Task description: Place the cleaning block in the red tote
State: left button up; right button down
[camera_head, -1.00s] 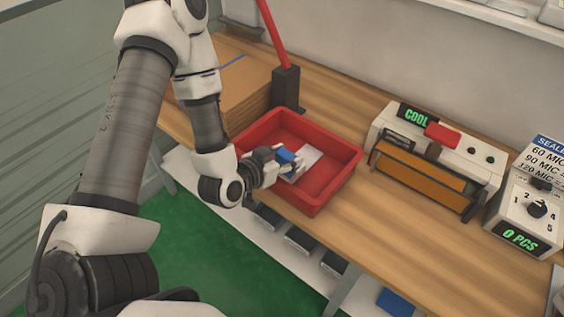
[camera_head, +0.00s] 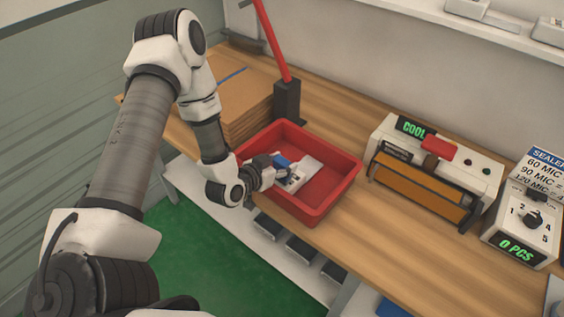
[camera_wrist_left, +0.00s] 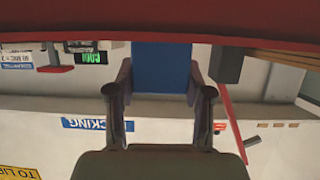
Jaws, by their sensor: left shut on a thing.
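The red tote (camera_head: 345,163) stands on the wooden bench near its front edge. My left gripper (camera_head: 284,176) reaches into it from the left, over the tote's near-left wall. The gripper is shut on the blue cleaning block (camera_head: 281,160), which is partly hidden by the fingers. In the left wrist view the block (camera_wrist_left: 162,66) sits between the two fingers (camera_wrist_left: 161,90), and a red wall of the tote (camera_wrist_left: 160,22) crosses the top. I cannot tell whether the block touches the tote's floor. My right gripper is not in view.
A pale flat item (camera_head: 309,166) lies in the tote. Stacked cardboard (camera_head: 238,105) and a dark stand with a red lever (camera_head: 286,98) are behind it. A sealing machine (camera_head: 430,165) and a dial box (camera_head: 525,222) stand right.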

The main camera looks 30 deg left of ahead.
pick_arm(q)
jog(key=shift+f, duration=0.25)
jog(key=o, duration=1.2)
jog(key=shift+w, duration=0.15)
jog(key=shift+r, duration=0.1)
jog(key=shift+r, duration=0.1)
